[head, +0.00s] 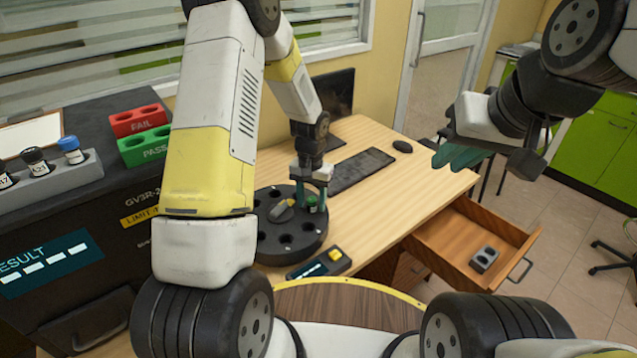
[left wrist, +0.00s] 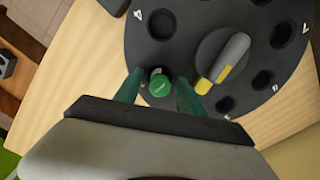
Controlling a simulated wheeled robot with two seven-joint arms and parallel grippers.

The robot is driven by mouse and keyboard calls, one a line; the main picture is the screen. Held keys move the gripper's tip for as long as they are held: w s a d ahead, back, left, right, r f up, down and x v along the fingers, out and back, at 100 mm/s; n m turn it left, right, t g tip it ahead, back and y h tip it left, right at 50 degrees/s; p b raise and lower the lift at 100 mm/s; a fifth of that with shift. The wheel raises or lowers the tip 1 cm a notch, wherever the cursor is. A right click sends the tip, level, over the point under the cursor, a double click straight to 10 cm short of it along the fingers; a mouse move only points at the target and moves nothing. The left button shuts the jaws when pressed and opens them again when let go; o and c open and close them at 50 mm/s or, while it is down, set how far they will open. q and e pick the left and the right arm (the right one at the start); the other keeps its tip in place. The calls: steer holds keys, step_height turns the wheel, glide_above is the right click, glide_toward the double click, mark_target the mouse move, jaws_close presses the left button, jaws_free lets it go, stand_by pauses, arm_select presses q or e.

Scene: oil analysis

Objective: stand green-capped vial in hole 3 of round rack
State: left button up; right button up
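The round dark rack (head: 262,243) stands on the wooden desk; it fills much of the left wrist view (left wrist: 200,20). The green-capped vial (head: 311,202) is upright at a hole on the rack's edge, and its cap shows in the left wrist view (left wrist: 160,86). My left gripper (head: 315,196) points down over it. Its teal fingers (left wrist: 159,82) stand either side of the cap, with small gaps. The label of that hole is hidden. My right gripper (head: 462,157) is raised at the right, away from the rack, with nothing visible in it.
A grey, yellow-tipped pointer (left wrist: 225,65) sits at the rack's centre. A small dark device (head: 320,265) lies just in front of the rack. Green PASS (head: 146,147) and red FAIL (head: 139,120) blocks and a vial holder (head: 55,180) are at left. A drawer (head: 450,240) stands open.

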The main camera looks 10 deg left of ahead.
mark_target(311, 200)
arm_select(q)
step_height(311, 200, up, 13)
steer(key=s+a+r+t+h, duration=0.1)
steer(key=s+a+r+t, duration=0.15)
steer(key=s+r, duration=0.95)
steer(key=s+r+n+t+h, duration=0.1)
steer(key=s+r+t, duration=0.2)
steer(key=s+r, duration=0.4)
steer(key=s, duration=0.4)
steer(key=shift+a+n+t, duration=0.2)
steer(key=shift+n+t, duration=0.1)
steer(key=shift+t, duration=0.05)
steer(key=shift+d+r, duration=0.1)
